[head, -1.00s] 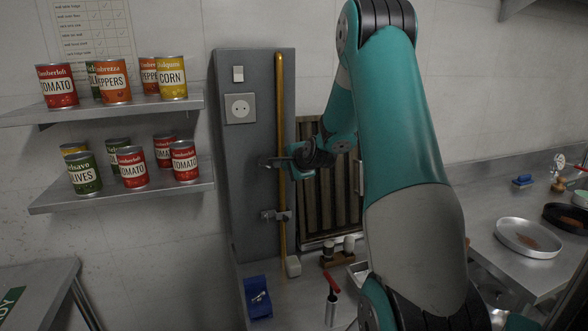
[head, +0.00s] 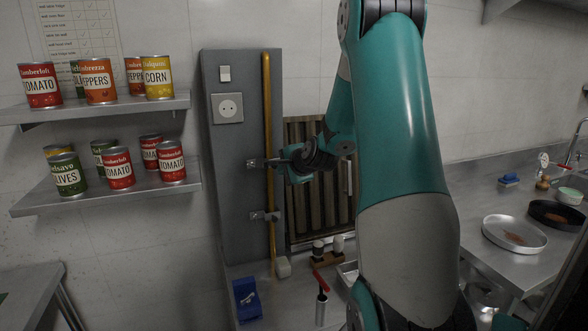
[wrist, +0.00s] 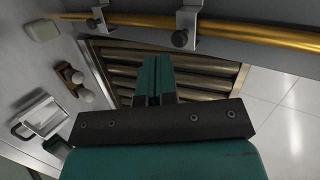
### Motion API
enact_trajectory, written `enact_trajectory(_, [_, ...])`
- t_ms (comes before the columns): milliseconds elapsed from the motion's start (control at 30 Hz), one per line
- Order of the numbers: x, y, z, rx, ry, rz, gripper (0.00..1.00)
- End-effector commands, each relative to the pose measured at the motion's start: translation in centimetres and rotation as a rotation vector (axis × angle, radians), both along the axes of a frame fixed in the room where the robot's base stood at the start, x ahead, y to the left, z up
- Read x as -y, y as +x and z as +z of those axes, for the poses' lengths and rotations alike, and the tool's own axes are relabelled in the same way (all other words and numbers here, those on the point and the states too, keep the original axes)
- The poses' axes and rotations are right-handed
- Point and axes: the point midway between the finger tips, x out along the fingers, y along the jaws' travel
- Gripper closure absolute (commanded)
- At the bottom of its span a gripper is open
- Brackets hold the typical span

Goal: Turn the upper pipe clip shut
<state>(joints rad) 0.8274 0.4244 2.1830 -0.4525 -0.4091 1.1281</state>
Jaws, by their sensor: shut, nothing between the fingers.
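A brass pipe (head: 268,120) runs upright along a grey panel; it crosses the top of the wrist view (wrist: 250,35). The upper pipe clip (head: 254,163) is a small metal bracket at the pipe, with a dark knob in the wrist view (wrist: 182,38). The lower pipe clip (head: 262,215) sits below it and also shows in the wrist view (wrist: 98,18). My gripper (wrist: 157,60) is shut and empty, its tips just short of the pipe, beside the upper clip. In the head view it is at the clip's right, and contact cannot be told.
A slatted dark grille (head: 305,205) is behind my gripper. Shakers (head: 328,250), a blue holder (head: 247,298) and a red-handled tool (head: 320,290) stand on the counter below. Shelves of cans (head: 110,190) are at left, pans (head: 515,235) at right.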

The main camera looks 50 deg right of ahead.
Motion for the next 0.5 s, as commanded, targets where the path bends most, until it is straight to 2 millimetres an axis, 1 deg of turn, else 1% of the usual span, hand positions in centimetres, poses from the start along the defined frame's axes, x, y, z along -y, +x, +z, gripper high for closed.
enact_trajectory(33, [-0.3, -1.0, 0.5, 0.005, -0.008, -0.004, 1.00])
enact_trajectory(200, [-2.5, -3.3, 2.3, 0.005, -0.005, 0.008, 1.00])
enact_trajectory(300, [-3.3, -4.5, 3.1, 0.002, -0.004, 0.011, 1.00])
enact_trajectory(500, [-4.1, -6.1, 4.3, 0.001, -0.002, 0.011, 1.00])
